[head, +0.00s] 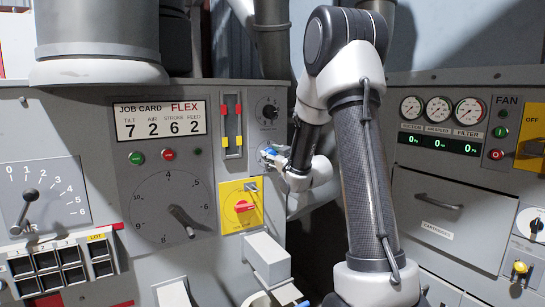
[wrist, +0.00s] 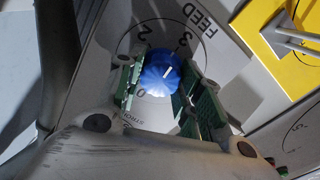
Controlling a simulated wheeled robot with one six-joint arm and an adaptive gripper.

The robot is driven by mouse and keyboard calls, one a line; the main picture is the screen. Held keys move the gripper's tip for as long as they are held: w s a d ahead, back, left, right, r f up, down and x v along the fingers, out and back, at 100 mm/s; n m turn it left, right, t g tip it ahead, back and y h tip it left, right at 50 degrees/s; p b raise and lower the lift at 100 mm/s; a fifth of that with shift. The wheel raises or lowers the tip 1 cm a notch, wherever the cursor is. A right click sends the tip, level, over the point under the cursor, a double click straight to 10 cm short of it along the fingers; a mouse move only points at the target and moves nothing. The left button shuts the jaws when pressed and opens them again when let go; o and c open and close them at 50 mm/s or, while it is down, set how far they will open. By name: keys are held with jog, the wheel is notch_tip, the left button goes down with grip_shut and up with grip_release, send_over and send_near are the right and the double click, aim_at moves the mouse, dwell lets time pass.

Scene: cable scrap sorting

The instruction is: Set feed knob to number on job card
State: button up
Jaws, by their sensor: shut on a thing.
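The job card (head: 160,120) reads FLEX, with TILT 7, AIR 2, STROKE 6 and FEED 2. The blue feed knob (wrist: 158,70) sits on a pale dial with the word FEED beside it. The dial's 2 and 0 also show; part of the dial is hidden by my fingers. My gripper (wrist: 163,84) has its green-padded fingers on both sides of the knob, shut on it. In the head view my gripper (head: 273,157) is at the panel, mostly covering the knob.
A yellow plate with a red switch (head: 243,207) is just below the feed dial. A black-pointer dial (head: 172,208) and the lever scale (head: 43,195) are to the left. The FAN panel with gauges (head: 440,110) stands at the right.

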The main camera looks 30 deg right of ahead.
jog(key=n, duration=1)
jog(key=shift+a+f+n, duration=0.1)
jog(key=shift+n, duration=0.2)
dwell(0.5)
jog(key=o, duration=1)
jog(key=shift+o, duration=0.2)
jog(key=s, duration=0.7)
jog(key=shift+s, duration=0.25)
